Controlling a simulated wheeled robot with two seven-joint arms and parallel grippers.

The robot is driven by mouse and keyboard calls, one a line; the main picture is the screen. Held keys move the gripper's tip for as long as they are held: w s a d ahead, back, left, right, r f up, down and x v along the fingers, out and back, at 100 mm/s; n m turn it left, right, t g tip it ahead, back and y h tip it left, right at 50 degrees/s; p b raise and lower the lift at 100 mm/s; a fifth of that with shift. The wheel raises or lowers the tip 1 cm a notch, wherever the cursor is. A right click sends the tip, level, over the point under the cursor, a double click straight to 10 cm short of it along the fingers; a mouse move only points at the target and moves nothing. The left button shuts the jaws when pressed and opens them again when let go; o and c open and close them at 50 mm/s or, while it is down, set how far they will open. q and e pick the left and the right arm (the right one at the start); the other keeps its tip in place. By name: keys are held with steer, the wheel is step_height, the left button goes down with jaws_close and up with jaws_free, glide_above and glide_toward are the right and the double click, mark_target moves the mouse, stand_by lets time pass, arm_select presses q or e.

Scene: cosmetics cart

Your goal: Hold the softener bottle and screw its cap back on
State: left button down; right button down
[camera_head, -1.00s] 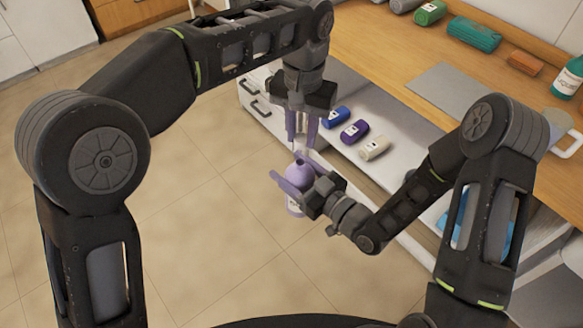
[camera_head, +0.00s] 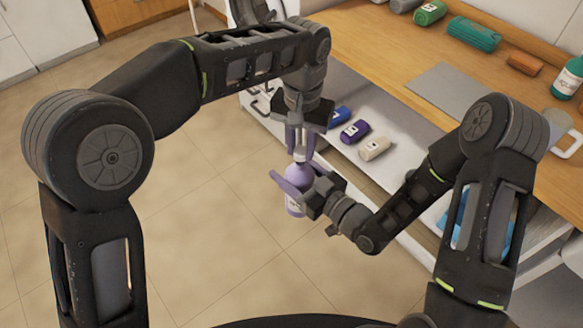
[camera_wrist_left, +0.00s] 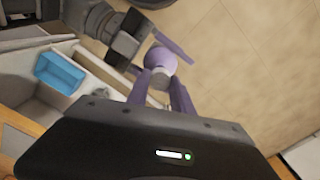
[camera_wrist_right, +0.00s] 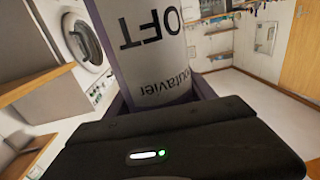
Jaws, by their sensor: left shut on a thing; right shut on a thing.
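The softener bottle (camera_head: 294,204) is lilac with a pale label and stands upright in the air in the head view. My right gripper (camera_head: 296,184) is shut around its body from the right; the label (camera_wrist_right: 155,60) fills the space between the fingers in the right wrist view. My left gripper (camera_head: 300,142) points down from above, shut on the small whitish cap (camera_wrist_left: 157,99), directly over the bottle's top. In the left wrist view the bottle's lilac shoulder (camera_wrist_left: 160,62) shows beside the cap. The fingers hide the neck, so I cannot tell whether the cap touches the thread.
The white cart shelf (camera_head: 400,155) beside the bottle carries blue, purple (camera_head: 354,131) and cream (camera_head: 375,148) bottles. The wooden counter (camera_head: 390,50) above holds a grey mat (camera_head: 455,90) and a teal bottle (camera_head: 568,80). Open tiled floor lies to the left.

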mark_target(299, 186)
arm_select(q)
steer(key=shift+s, duration=0.1)
stand_by(0.7)
steer(key=shift+f, duration=0.85)
steer(key=shift+f, duration=0.6)
stand_by(0.3)
